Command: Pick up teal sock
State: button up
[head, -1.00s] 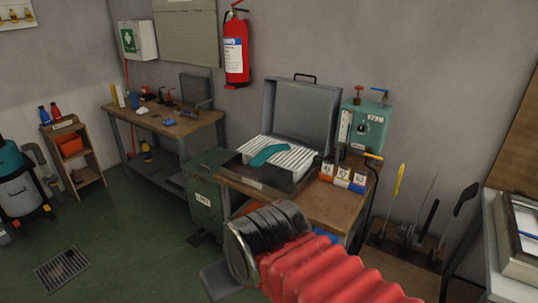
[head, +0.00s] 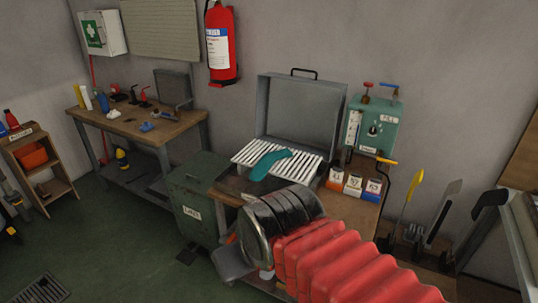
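The teal sock (head: 270,164) lies flat across the white slats (head: 302,165) of a grey press with its lid standing open, on a wooden-topped table. My arm, with a red ribbed sleeve and a dark metal end, reaches in from the bottom right, in front of and below the press.
The open press lid (head: 303,117) stands behind the slats. A teal control box (head: 374,125) and several small labelled boxes (head: 354,186) stand to the right. A green bin (head: 196,195) is left of the table. Long-handled tools (head: 406,215) stand at the right.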

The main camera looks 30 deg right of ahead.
aim_at(260, 170)
jog(key=u, duration=0.15)
jog(key=i, duration=0.7)
jog(key=u, duration=0.8)
jog(key=i, duration=0.45)
jog(key=u, duration=0.3)
